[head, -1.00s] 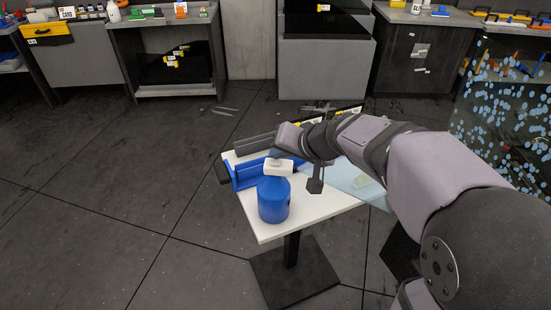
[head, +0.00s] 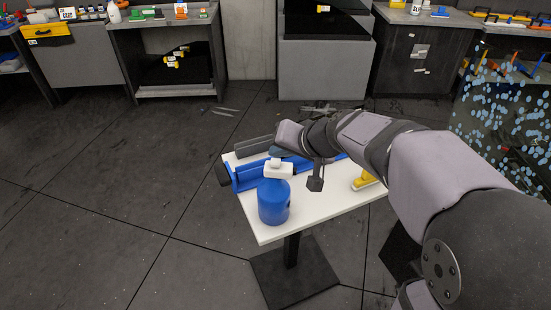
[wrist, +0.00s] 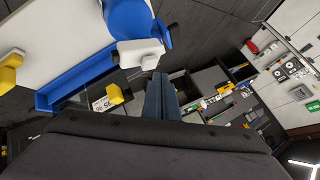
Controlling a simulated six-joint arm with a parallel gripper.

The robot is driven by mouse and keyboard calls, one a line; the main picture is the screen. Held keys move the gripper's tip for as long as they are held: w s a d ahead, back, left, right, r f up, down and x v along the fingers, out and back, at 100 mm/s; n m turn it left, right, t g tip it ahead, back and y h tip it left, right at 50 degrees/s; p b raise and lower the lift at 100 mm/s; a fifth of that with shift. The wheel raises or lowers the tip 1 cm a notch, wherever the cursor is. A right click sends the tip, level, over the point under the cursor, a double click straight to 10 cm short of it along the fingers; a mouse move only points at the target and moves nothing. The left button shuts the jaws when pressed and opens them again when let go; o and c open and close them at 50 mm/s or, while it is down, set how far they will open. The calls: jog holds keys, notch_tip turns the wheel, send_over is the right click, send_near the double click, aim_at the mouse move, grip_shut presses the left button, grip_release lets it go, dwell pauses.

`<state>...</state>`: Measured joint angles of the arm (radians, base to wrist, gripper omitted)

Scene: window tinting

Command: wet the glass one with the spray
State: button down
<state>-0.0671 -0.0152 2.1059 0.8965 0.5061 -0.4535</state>
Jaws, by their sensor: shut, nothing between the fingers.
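The spray bottle (head: 273,200) stands upright on the white table, blue with a white head. In the wrist view the spray bottle (wrist: 128,18) is beside my fingers, at the upper left. My gripper (head: 281,151) is over the bottle's head, close to it; whether it touches the head I cannot tell. In the wrist view the two dark fingers of my gripper (wrist: 161,92) are together and hold nothing. A glass pane (head: 500,122) at the right is covered with light-blue spots like droplets; my arm hides part of it.
The white table (head: 335,203) also holds a blue tray or rail (head: 250,175) and a yellow-handled tool (head: 364,180). A yellow piece (wrist: 10,68) shows in the wrist view. Workbenches with bottles and tools line the back. The floor left of the table is clear.

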aim_at(278, 164)
dwell(0.3)
jog(key=shift+r+p, duration=1.95)
jog(key=shift+r, duration=0.6)
jog(key=s+d+f+g+h, duration=0.1)
jog(key=s+d+f, duration=0.3)
jog(key=s, duration=0.4)
jog(key=s+d+f+n+g+h, duration=0.1)
jog(key=s+d+f+g+h, duration=0.1)
jog(key=s+d+f+g, duration=0.2)
jog(key=s+d+f+g+h, duration=0.2)
jog(key=s+d+f, duration=0.2)
jog(key=s+f, duration=0.5)
jog(key=s, duration=0.2)
jog(key=shift+s+d+n, duration=0.35)
jog(key=shift+n, duration=0.05)
jog(key=shift+f, duration=0.1)
